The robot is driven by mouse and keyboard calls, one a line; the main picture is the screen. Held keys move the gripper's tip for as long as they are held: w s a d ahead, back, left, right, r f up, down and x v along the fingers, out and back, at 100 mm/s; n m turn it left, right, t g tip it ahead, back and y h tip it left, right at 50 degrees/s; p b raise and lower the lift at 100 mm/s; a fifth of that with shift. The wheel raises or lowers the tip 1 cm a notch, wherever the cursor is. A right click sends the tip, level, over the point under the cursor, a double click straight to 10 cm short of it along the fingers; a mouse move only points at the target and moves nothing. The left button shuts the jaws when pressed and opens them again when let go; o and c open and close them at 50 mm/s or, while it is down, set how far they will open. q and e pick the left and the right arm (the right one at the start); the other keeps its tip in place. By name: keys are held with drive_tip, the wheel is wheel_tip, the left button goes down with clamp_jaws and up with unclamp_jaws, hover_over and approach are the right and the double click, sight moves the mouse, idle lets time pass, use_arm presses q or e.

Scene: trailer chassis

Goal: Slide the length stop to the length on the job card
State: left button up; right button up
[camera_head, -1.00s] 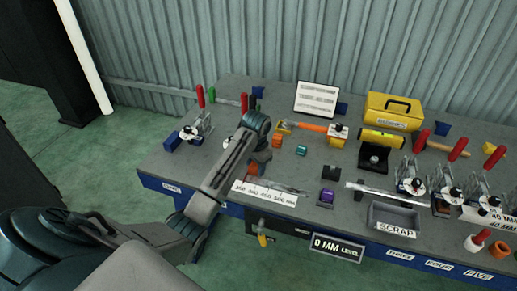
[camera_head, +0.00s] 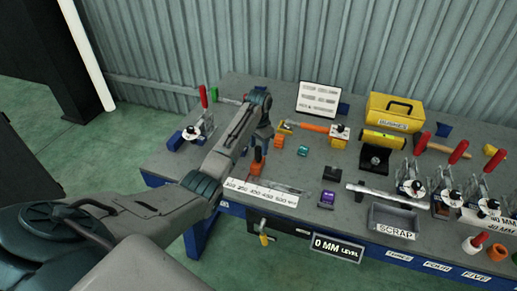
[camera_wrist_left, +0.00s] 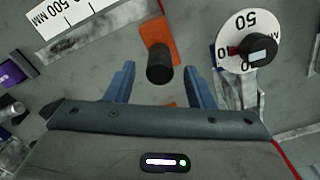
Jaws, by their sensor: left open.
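The length stop, an orange block with a black knob (camera_wrist_left: 158,62), lies between the fingers of my left gripper (camera_wrist_left: 160,75) in the left wrist view. The blue fingers stand apart on either side of the knob, with gaps showing. In the head view, orange (camera_head: 256,165) shows below my left gripper (camera_head: 259,148), just behind the white length scale (camera_head: 262,194). The scale also shows in the wrist view (camera_wrist_left: 75,18), with 500 MM readable. A white printed board (camera_head: 317,97) stands at the back; its text is unreadable, and I cannot tell whether it is the job card.
A round dial marked 50 (camera_wrist_left: 248,40) stands close beside the right finger. Toggle clamps with red handles (camera_head: 204,120) stand at left and right. A grey scrap tray (camera_head: 393,220) is at the front right. A purple block (camera_head: 327,199) lies right of the scale.

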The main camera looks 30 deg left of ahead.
sight(255, 163)
use_arm(q)
drive_tip(key=shift+f, duration=1.6)
use_arm(e)
drive_tip(key=shift+r, duration=0.35)
use_arm(q)
drive_tip(key=shift+c, duration=0.2)
